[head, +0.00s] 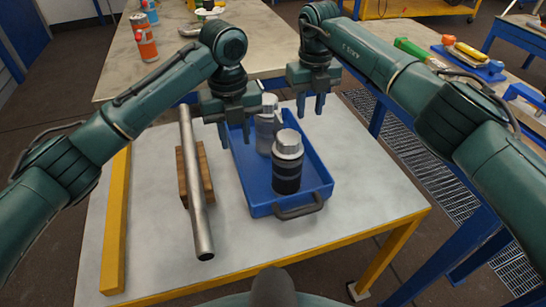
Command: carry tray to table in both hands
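The blue tray (252,186) lies on the near pale table, with a dark handle (299,208) at its near end. A dark jar with a grey lid (287,170) and a silvery vessel (266,130) stand upright in it. The tray's far end is partly hidden by my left gripper and the vessel. My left gripper (234,134) is open, fingers down, by the tray's far left corner; I cannot tell if it touches. My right gripper (310,106) is open and empty, fingers down, beyond the tray's far right side and apart from it.
A metal pipe (196,190) lies across a wooden block (205,174) left of the tray. A right-hand bench holds a blue tray of items (468,62). The near table's right part is clear.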

